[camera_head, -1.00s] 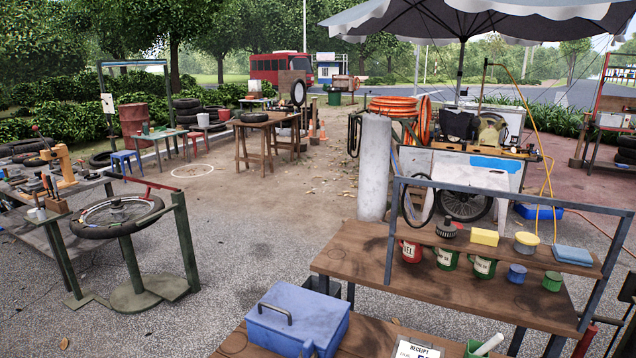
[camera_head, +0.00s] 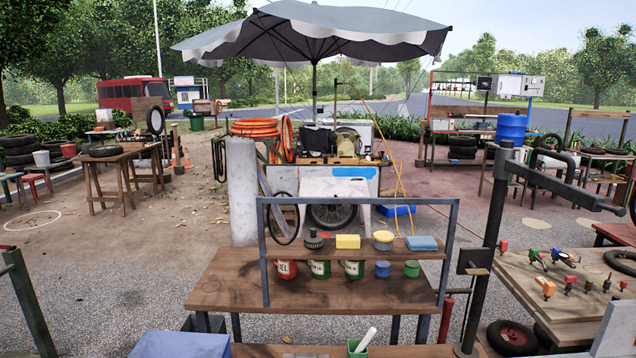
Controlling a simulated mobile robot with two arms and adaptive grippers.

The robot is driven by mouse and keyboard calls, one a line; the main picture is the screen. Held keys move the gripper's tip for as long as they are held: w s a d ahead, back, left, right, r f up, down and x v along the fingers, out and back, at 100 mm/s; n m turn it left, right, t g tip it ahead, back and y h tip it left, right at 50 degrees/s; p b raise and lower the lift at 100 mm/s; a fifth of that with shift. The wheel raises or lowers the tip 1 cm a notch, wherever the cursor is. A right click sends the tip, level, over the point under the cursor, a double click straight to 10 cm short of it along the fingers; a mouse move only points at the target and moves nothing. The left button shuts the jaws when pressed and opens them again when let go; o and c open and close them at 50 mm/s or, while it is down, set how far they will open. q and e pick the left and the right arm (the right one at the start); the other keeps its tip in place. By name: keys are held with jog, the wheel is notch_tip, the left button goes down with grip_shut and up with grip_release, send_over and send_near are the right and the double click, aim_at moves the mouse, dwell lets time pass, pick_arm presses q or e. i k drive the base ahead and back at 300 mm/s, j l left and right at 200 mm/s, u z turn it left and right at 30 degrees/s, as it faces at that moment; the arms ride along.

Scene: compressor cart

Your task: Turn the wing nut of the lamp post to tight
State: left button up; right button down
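I cannot make out a wing nut in this view, and no lamp is clear enough to name. A thin upright pole (camera_head: 336,105) stands on the compressor cart (camera_head: 340,187) at mid-distance, with a yellow hose (camera_head: 398,170) hanging from its top. I cannot tell whether this pole is the lamp post. The cart carries a machine under the grey umbrella (camera_head: 312,35). Neither of my grippers is in view.
A wooden bench (camera_head: 230,290) with a shelf of cups and tins stands in front of the cart. A dark metal stand (camera_head: 490,230) and a tool table (camera_head: 525,275) are at the right. A white column (camera_head: 242,190) stands left of the cart. Open gravel (camera_head: 120,280) lies left.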

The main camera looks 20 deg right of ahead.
aim_at(474, 270)
jog(key=z, duration=1.85)
